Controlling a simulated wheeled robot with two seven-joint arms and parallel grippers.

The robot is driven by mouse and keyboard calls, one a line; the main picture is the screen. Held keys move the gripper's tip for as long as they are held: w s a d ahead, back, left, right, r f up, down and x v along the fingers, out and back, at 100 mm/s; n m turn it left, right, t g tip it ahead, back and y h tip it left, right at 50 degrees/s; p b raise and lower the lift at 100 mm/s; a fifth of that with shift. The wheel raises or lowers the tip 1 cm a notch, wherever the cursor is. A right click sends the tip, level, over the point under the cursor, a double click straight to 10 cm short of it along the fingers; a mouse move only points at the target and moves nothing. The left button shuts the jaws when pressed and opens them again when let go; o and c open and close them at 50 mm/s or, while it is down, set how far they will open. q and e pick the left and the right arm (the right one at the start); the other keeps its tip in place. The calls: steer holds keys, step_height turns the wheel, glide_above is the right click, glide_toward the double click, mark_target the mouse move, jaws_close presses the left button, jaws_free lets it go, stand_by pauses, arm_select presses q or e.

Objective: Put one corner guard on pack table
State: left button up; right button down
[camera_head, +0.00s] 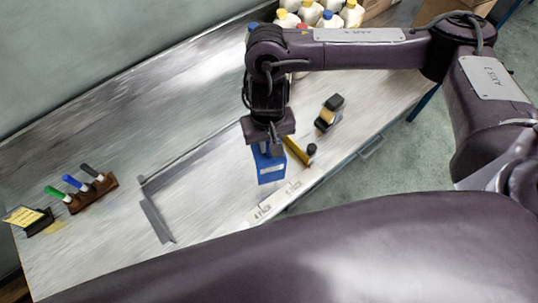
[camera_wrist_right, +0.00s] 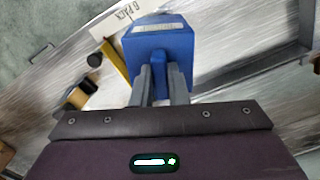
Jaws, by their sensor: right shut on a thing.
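My right gripper (camera_head: 268,143) is shut on a blue piece (camera_head: 270,168) with a pale label, over the front part of the metal table (camera_head: 205,215). In the right wrist view the two grey fingers (camera_wrist_right: 160,85) close on a narrow tab of the blue piece (camera_wrist_right: 163,45). The piece may be the corner guard; its full shape is partly hidden by the gripper. I cannot tell whether it touches the table. My left gripper is not in view.
Grey angled strips (camera_head: 155,220) lie on the table, left of the blue piece. A white sign (camera_head: 275,203), a yellow-and-black tool (camera_head: 297,150) and a black-and-amber object (camera_head: 328,113) are near the front edge. Several bottles (camera_head: 328,20) stand behind; a marker rack (camera_head: 92,192) is left.

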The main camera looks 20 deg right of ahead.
step_height(320, 180, down, 6)
steer(key=shift+b, duration=0.6)
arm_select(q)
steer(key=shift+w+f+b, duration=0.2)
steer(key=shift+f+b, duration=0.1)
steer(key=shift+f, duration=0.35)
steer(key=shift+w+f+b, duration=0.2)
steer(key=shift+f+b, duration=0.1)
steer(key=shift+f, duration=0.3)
arm_select(e)
step_height(320, 180, down, 4)
steer(key=shift+r, duration=0.1)
steer(key=c, duration=1.4)
jaws_free()
arm_select(q)
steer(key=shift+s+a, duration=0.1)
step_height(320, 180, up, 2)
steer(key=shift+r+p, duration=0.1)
steer(key=shift+p, duration=1)
arm_select(e)
step_height(320, 180, up, 12)
